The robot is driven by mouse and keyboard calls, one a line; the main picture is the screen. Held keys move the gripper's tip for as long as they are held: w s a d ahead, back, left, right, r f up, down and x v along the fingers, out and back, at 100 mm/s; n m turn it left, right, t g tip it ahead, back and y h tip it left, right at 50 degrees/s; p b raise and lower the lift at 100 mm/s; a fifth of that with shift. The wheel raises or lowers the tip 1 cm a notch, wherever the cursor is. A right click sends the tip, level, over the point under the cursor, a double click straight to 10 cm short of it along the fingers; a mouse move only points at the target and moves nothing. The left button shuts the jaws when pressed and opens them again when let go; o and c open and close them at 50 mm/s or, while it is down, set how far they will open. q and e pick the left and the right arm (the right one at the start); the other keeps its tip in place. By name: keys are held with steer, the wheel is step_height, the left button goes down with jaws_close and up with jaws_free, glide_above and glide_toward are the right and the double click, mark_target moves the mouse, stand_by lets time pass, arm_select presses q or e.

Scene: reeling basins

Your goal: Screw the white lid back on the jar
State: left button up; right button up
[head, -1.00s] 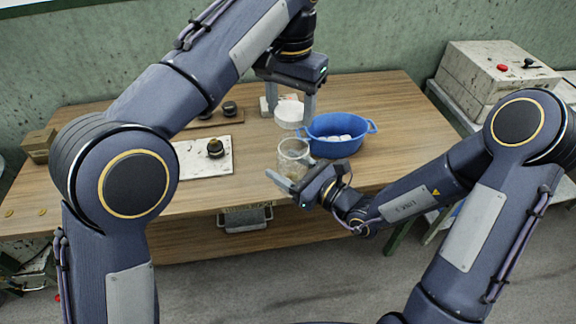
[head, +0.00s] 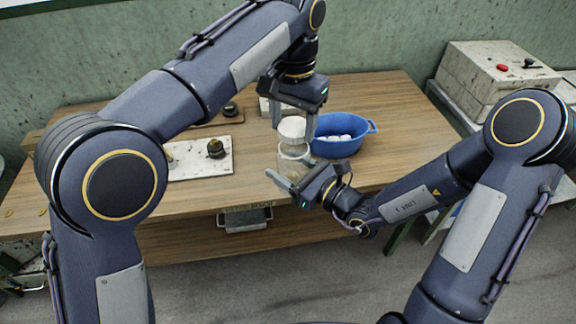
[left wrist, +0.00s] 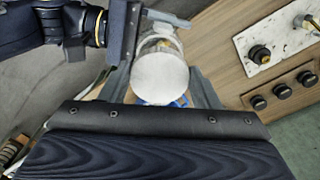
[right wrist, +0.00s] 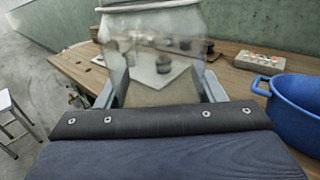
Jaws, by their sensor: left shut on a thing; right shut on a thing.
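The white lid (head: 292,127) is between the fingers of my left gripper (head: 294,124), level and just above the mouth of the glass jar (head: 294,158). In the left wrist view the lid (left wrist: 160,78) covers most of the jar (left wrist: 158,44). My right gripper (head: 298,174) is shut on the jar and holds it upright at the table's front edge. The clear jar (right wrist: 158,65) fills the middle of the right wrist view, with its rim at the top edge. I cannot tell whether lid and rim touch.
A blue basin (head: 352,146) with white things in it stands close to the right of the jar. A pale board with a black knob (head: 216,148) lies to the left. A grey control box (head: 495,75) stands at the right.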

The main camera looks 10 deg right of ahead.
mark_target(293, 166)
arm_select(q)
steer(key=shift+f, duration=0.15)
stand_by(0.7)
steer(key=shift+f, duration=0.8)
steer(key=shift+f, duration=0.55)
